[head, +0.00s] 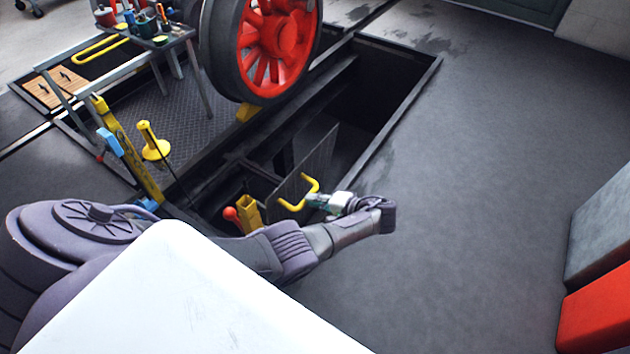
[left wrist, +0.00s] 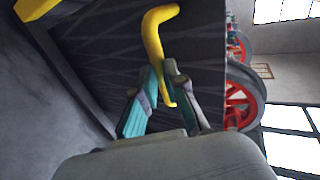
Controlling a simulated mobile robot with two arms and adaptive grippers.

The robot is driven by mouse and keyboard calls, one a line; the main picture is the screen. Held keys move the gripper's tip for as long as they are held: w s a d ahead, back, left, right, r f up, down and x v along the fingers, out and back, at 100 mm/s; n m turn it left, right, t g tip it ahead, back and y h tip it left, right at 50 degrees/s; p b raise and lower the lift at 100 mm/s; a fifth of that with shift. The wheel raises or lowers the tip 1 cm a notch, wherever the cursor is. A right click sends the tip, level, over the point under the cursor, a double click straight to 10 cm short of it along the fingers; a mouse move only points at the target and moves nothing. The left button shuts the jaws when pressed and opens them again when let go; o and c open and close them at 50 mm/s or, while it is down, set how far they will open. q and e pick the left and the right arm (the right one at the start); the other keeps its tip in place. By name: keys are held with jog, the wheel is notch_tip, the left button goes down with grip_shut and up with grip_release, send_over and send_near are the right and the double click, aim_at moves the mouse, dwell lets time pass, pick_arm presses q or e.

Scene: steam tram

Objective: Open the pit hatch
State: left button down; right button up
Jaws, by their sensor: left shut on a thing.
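The pit hatch (head: 313,160) is a dark plate with a yellow D-shaped handle (head: 312,186). It stands steeply tilted up at the pit opening, seen nearly edge-on in the head view. My left gripper (head: 312,203) is at the handle. In the left wrist view the fingers (left wrist: 162,92) are closed around the lower part of the yellow handle (left wrist: 154,40), and the dark plate (left wrist: 110,50) fills the picture behind it. The hatch's lower edge and hinge are hard to make out. My right gripper is in neither view.
The open pit (head: 365,95) is dark beyond the hatch. A red spoked wheel (head: 275,45) stands at its far side. A yellow post (head: 125,145), a yellow lamp (head: 152,142) and a tool table (head: 150,38) stand left. Floor at right is clear up to a red and grey block (head: 595,310).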

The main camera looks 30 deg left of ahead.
pick_arm(q)
jog(key=c, duration=1.7)
grip_release()
jog(key=shift+s+a+f, duration=0.1)
jog(key=shift+s+f, duration=0.15)
jog(key=shift+f, duration=0.25)
jog(key=shift+s+a+f, duration=0.1)
jog(key=shift+s+f, duration=0.1)
jog(key=shift+f, duration=0.3)
jog(key=o, duration=0.6)
jog(key=shift+w+a+f+h, duration=0.15)
jog(key=shift+w+f+h, duration=0.1)
jog(key=shift+f+h, duration=0.1)
jog(key=shift+c, duration=0.2)
jog(key=shift+r, duration=0.1)
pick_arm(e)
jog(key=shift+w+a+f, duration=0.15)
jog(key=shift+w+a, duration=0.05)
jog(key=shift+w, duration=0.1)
pick_arm(q)
jog(key=v, duration=1.2)
jog(key=shift+w+d+r, duration=0.2)
jog(key=shift+d, duration=0.05)
